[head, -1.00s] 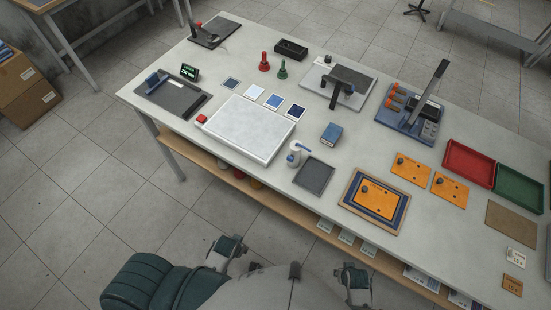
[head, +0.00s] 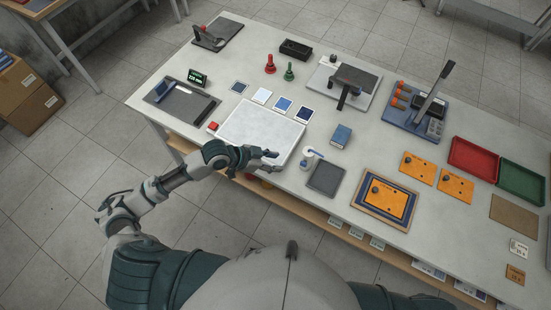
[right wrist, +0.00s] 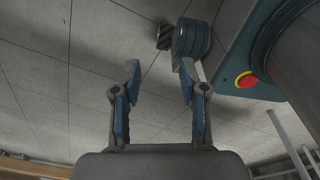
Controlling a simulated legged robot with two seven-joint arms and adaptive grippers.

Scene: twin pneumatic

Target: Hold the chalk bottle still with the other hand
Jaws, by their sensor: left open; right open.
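The chalk bottle, taken to be the small white bottle with a blue part and a spout (head: 307,160), stands upright on the table beside the white board's right end. My left gripper (head: 272,158) is open over the white board's front right part, to the left of the bottle and apart from it. The left fingers are small and dark in this view. My right gripper (right wrist: 160,82) is open and empty in the right wrist view, with only floor between its blue-padded fingers. It is not visible in the head view.
The white board (head: 255,125) lies left of the bottle. A dark grey tray (head: 326,177) lies close on the bottle's right, and a blue box (head: 341,136) stands behind it. A framed orange plate (head: 387,199) lies further right. The right gripper has open floor around it.

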